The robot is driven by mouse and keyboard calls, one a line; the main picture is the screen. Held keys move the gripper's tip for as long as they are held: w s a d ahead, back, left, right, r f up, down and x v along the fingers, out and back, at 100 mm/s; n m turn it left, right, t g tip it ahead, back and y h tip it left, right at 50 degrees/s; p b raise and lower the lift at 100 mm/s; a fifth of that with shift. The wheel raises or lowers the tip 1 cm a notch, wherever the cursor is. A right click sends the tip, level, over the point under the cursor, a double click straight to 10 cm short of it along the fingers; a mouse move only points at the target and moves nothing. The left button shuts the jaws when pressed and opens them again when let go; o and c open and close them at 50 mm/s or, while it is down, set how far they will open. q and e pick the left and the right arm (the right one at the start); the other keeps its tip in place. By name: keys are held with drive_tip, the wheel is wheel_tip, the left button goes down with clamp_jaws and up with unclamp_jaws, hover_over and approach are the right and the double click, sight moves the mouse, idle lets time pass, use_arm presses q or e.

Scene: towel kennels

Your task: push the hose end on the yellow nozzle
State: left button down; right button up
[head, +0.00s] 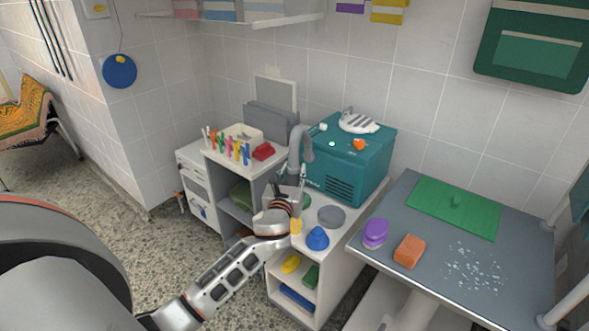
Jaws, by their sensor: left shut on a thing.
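The thick grey hose (295,155) arches up beside the teal dryer box (350,155) and runs down to my left gripper (288,203). My left gripper is shut on the hose near its lower end; the fingers and wrist hide the hose end itself. The yellow nozzle (296,226) shows only partly, on the white cabinet top just below and right of the gripper. I cannot tell whether the hose end touches it. A blue nozzle (317,239) stands on the cabinet just right of the yellow one. My right gripper is out of view.
A grey round disc (331,216) lies behind the blue nozzle. Coloured clips (228,145) and a red item (263,151) stand on the left cabinet. The grey table (415,282) at right holds a purple brush (375,232), an orange sponge (409,251) and a green mat (455,206).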

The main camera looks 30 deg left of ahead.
sight(294, 183)
use_arm(q)
wheel_tip(294, 183, down, 4)
drive_tip(key=b, duration=0.3)
drive_tip(key=shift+f+b, duration=0.25)
drive_tip(key=shift+b, duration=0.05)
drive_tip(key=shift+f+b, duration=0.55)
drive_tip(key=shift+f, duration=0.1)
drive_tip(key=shift+f+b, duration=0.4)
drive_tip(key=shift+f, duration=0.15)
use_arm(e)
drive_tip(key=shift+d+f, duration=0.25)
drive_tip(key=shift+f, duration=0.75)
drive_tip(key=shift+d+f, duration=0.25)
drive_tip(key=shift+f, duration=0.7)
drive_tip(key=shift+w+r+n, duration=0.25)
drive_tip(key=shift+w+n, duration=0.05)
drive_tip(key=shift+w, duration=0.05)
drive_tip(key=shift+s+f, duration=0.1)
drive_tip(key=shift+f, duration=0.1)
use_arm(q)
drive_tip(key=shift+f, duration=0.15)
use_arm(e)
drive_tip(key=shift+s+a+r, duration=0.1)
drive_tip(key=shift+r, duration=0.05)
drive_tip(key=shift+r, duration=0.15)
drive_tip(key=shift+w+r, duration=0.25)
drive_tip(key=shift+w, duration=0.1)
